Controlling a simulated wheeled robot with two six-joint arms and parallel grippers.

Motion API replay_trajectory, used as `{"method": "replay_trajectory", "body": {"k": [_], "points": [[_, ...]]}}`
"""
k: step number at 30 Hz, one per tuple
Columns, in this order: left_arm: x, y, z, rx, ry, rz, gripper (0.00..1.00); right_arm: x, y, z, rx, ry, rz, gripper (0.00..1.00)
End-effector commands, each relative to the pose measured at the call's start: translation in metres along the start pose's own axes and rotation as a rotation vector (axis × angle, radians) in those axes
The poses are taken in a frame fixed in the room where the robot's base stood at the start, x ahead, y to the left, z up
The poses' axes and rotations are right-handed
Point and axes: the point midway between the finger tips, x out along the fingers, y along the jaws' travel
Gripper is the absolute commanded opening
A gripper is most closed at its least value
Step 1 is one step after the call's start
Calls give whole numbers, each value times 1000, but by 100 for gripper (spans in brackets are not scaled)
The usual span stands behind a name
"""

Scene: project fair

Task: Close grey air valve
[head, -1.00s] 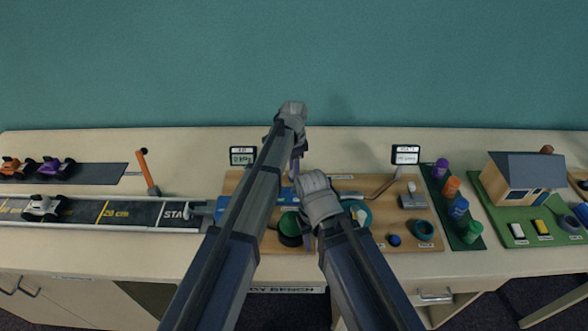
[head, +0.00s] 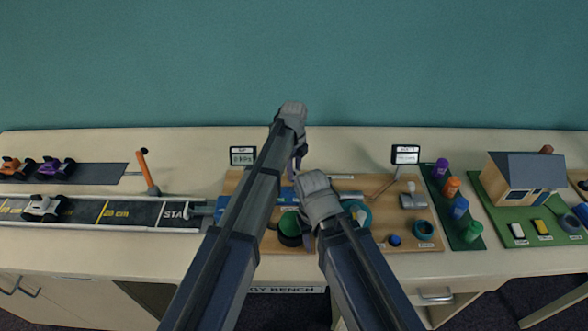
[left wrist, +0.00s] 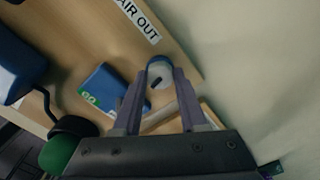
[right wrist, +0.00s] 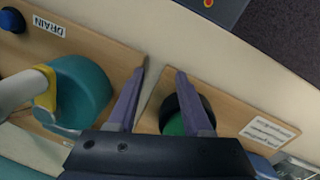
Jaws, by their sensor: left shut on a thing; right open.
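The grey air valve (left wrist: 159,92) is a small pale grey round knob with a dark mark and some blue at its far side, in the left wrist view near the board's AIR OUT label (left wrist: 138,20). My left gripper (left wrist: 160,76) is shut on it, one finger on each side. In the head view my left gripper (head: 298,158) points down at the back of the wooden board (head: 290,262), and my arm hides the valve. My right gripper (head: 307,228) is open and empty over the board's front part; its spread fingers also show in the right wrist view (right wrist: 162,68).
A green knob (right wrist: 172,126) on a black base lies just beyond my right fingers. A teal cylinder (right wrist: 82,88) with a yellow band is beside them. A left display (head: 243,158) and a right display (head: 405,154) stand at the board's back.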

Motion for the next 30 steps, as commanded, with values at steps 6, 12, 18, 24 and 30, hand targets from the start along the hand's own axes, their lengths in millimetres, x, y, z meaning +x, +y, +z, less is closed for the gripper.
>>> {"method": "replay_trajectory", "body": {"k": [6,12,18,24,30], "points": [[0,0,0,113,0,0,0,0,0,0,0,0,0,50],[0,0,0,170,0,0,0,0,0,0,0,0,0,50],[0,0,0,193,0,0,0,0,0,0,0,0,0,50],[0,0,0,195,0,0,0,0,0,0,0,0,0,50],[0,0,0,194,0,0,45,0,0,0,0,0,0,50]]}}
